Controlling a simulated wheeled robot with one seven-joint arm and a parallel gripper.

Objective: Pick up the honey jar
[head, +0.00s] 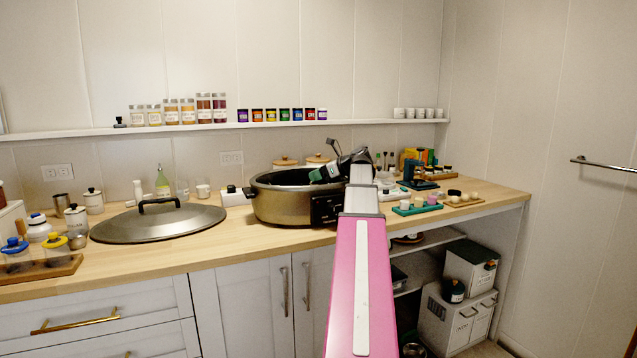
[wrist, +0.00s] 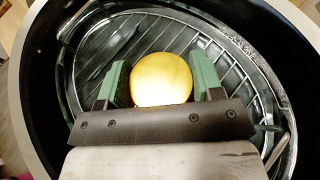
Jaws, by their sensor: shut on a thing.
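A round, golden-yellow top (wrist: 162,80), seen from above, is between the two green fingers of my gripper (wrist: 160,88) in the wrist view. It fits the honey jar, but no label shows and its sides are hidden. My gripper is shut on it, one finger on each side. A wire rack lies below it, inside the dark oval roaster pan (wrist: 52,75). In the head view my gripper (head: 326,173) is at the mouth of the roaster (head: 280,205), and the jar is hidden there.
The roaster's large lid (head: 150,223) lies on the wooden counter to its left. Small jars and bottles stand behind it. To the right are a green tray (head: 418,210) and other small goods. A wall shelf (head: 200,127) with spice jars runs above.

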